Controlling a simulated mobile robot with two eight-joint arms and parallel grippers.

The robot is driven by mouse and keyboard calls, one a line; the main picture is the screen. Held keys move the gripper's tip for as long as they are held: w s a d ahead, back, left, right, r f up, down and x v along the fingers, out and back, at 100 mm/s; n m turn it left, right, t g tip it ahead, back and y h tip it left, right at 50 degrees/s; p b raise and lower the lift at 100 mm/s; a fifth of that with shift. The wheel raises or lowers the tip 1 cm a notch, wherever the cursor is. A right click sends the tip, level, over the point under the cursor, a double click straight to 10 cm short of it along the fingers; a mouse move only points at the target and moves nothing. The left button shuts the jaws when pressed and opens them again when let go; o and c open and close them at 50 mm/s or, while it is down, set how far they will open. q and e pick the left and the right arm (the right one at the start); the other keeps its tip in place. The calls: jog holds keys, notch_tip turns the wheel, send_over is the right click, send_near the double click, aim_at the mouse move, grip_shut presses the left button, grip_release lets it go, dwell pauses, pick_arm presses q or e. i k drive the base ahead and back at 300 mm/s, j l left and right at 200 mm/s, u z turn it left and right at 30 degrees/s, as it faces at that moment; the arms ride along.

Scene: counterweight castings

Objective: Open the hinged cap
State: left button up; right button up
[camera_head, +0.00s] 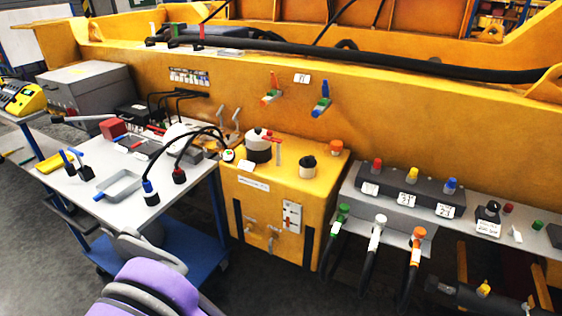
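A yellow box (275,195) stands against the large yellow frame. On its top is a round black-and-white cap (258,147) with a red handle (277,150) beside it; it appears closed, but its hinge cannot be made out. A smaller black cap (308,166) sits to the right on the same top, also seemingly down. I cannot tell which of them is the hinged cap. Purple and grey links of my own arm show at the lower left, well apart from the box. No fingertips of my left gripper are visible. My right gripper is out of view.
A white-topped cart (142,207) left of the box holds a grey tray (119,186), a red block (112,128) and cables. A grey panel (400,212) with coloured connectors stands to the right, hoses hanging below. An orange knob (336,147) is at the box's back right.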

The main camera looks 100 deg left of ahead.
aim_at(307, 162)
jog(key=u, duration=3.3)
jog(key=i+j+z, duration=0.1)
jog(key=i+j, duration=0.5)
jog(key=i, duration=0.15)
